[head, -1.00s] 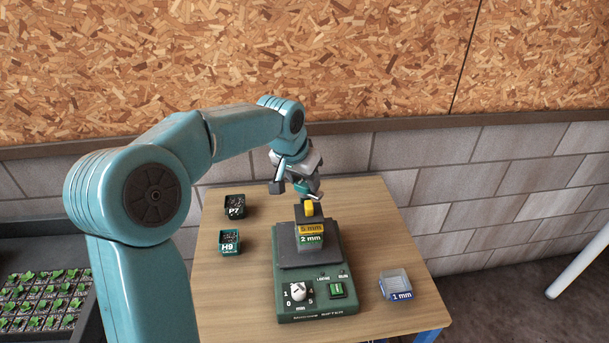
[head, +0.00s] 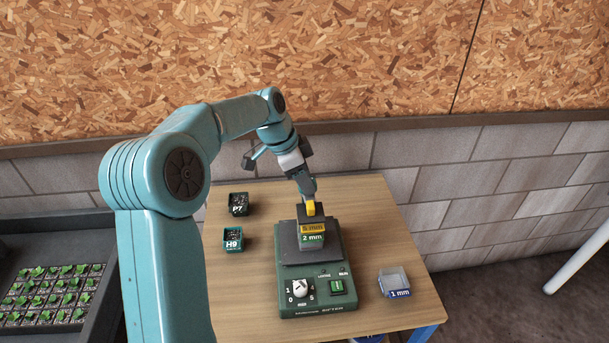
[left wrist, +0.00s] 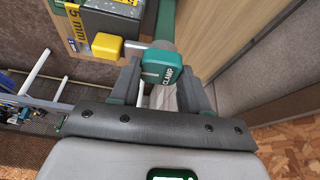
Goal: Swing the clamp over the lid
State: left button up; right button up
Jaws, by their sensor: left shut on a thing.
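My left gripper (head: 306,188) is at the back of the sieve stack, near the lid's top. In the left wrist view its jaws (left wrist: 165,95) are shut on the teal knob marked CLAMP (left wrist: 162,66). A short grey bar runs from the clamp knob toward the stack. The dark lid (head: 302,213) with a yellow grip (head: 311,208) tops the stack; the yellow grip also shows in the left wrist view (left wrist: 107,46), beside the clamp knob. Below are the 5 mm sieve (head: 312,227) and 2 mm sieve (head: 312,239). My right gripper is out of view.
The green sifter base (head: 315,300) has a dial and a green switch at its front. A seedling tray (head: 55,290) is far left.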

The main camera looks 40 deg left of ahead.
pick_arm(q)
jog(key=shift+a+r+m, duration=0.1)
jog(key=shift+r+m, duration=0.1)
jog(key=shift+m, duration=0.4)
jog(key=o, duration=1.1)
jog(key=shift+c, duration=0.2)
jog(key=p+v, duration=0.2)
jog(key=v, duration=1.4)
jog(key=shift+a, duration=0.3)
